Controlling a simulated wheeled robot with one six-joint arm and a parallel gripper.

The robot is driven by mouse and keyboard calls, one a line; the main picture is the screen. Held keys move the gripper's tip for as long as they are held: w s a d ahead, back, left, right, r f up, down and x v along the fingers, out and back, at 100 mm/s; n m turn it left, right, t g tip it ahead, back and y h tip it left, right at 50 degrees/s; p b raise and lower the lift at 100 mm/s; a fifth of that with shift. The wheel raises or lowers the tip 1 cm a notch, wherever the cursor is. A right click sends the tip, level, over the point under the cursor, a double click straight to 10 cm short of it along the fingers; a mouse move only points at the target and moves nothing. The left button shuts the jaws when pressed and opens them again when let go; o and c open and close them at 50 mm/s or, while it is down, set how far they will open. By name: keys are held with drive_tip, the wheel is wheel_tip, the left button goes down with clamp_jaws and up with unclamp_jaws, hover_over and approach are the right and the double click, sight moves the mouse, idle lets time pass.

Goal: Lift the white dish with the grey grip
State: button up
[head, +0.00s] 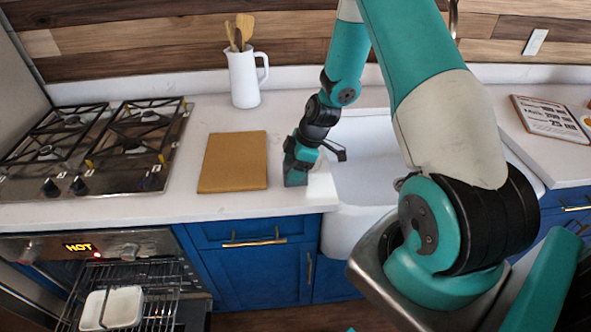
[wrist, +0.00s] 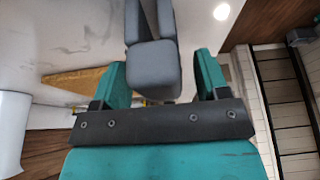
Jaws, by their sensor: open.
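The white dish (head: 125,308) sits on the wire rack (head: 163,290) pulled out of the open oven at the lower left of the head view. A thin grey bar, seemingly its grip, crosses its left part. My gripper (head: 296,178) is over the counter near its front edge, between the wooden board and the sink, well to the right of and above the dish. It is open and holds nothing. Its fingers also show in the wrist view (wrist: 152,60). The dish is not in the wrist view.
The oven's display (head: 78,247) reads HOT. The gas hob (head: 95,148) is above the oven. The wooden board (head: 233,162) and a white jug of utensils (head: 243,80) stand on the counter. The white sink (head: 365,160) is right of my gripper. Blue cabinets (head: 255,275) line the front.

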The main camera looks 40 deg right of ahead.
drive_tip(key=c, duration=1)
drive_tip(key=shift+r, duration=0.1)
wheel_tip(320, 180, up, 20)
drive_tip(key=b, duration=0.4)
drive_tip(key=shift+o, duration=0.5)
drive_tip(key=shift+c, duration=0.6)
drive_tip(key=shift+r+p, duration=2.35)
drive_tip(key=shift+r, duration=0.6)
